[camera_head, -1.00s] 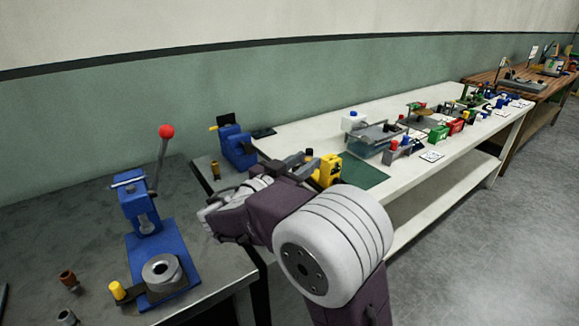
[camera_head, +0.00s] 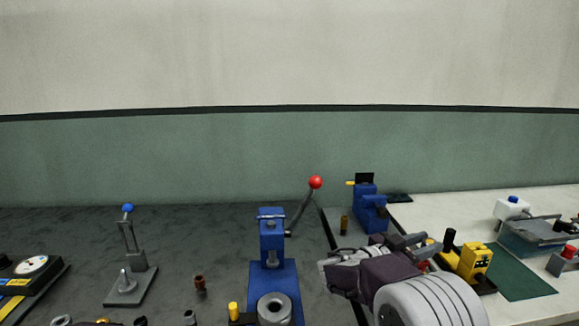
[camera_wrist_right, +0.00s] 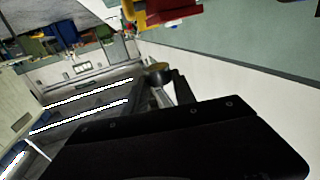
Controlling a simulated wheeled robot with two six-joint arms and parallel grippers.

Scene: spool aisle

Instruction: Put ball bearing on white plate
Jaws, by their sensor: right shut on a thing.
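My right gripper (camera_head: 424,241) is over the edge of the white table, by a yellow block, and its fingers are partly hidden. In the right wrist view my right gripper (camera_wrist_right: 165,84) is shut on a small, dark, round thing (camera_wrist_right: 157,69). I cannot tell for sure whether this is the ball bearing. A grey metal ring (camera_head: 273,309) sits on the base of the blue press. I cannot make out the white plate in either view. My left gripper is not in view.
The blue press (camera_head: 271,240) with a red-knobbed lever stands on the dark bench (camera_head: 200,245). A grey stand (camera_head: 130,275) with a blue knob is further left. The yellow block (camera_head: 475,262), a green mat (camera_head: 520,275) and a white container (camera_head: 511,207) are on the white table (camera_head: 450,208).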

